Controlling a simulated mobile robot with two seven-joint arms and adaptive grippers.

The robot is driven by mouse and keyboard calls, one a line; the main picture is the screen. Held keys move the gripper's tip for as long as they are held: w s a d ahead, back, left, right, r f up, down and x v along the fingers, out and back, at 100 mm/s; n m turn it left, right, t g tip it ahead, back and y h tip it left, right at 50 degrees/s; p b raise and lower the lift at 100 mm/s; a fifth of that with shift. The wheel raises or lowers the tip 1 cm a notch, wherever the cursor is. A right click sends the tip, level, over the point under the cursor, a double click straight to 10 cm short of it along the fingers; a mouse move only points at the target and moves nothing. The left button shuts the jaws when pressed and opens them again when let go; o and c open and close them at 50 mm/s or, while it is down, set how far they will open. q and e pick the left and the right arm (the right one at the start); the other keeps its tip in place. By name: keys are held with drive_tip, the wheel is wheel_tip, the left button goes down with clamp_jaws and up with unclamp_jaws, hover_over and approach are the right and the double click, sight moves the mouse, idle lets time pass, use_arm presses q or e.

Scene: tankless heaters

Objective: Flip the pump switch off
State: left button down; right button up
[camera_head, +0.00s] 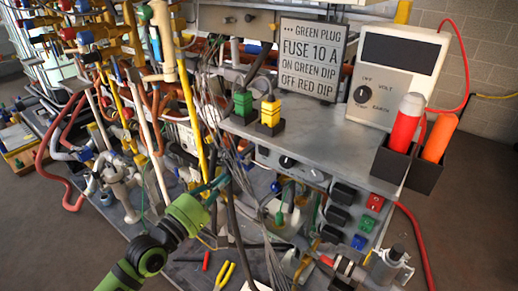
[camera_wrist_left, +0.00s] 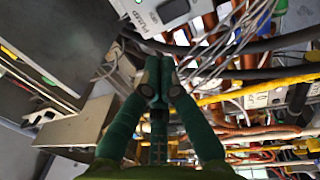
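Candidates are on the grey control panel (camera_head: 312,215) under the bench shelf: a dark rotary knob (camera_head: 287,162), several black blocks (camera_head: 341,216), and red (camera_head: 375,202), green (camera_head: 367,223) and blue (camera_head: 359,241) square pieces. My left gripper (camera_head: 214,184) is to the left of this panel, among pipes and hanging cables. In the left wrist view its two fingers (camera_wrist_left: 159,77) meet at the tips with nothing seen between them. My right gripper is not in view.
A grey shelf (camera_head: 325,148) carries a sign (camera_head: 308,62), a voltmeter box (camera_head: 395,75) and green (camera_head: 243,103) and yellow (camera_head: 269,113) plugs. Dense pipes crowd the left. Thin grey cables (camera_head: 228,150) hang near my gripper. A lettered white box (camera_wrist_left: 165,14) is beyond the fingers.

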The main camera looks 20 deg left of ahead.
sight(263, 148)
use_arm(q)
drive_tip(key=x, duration=1.4)
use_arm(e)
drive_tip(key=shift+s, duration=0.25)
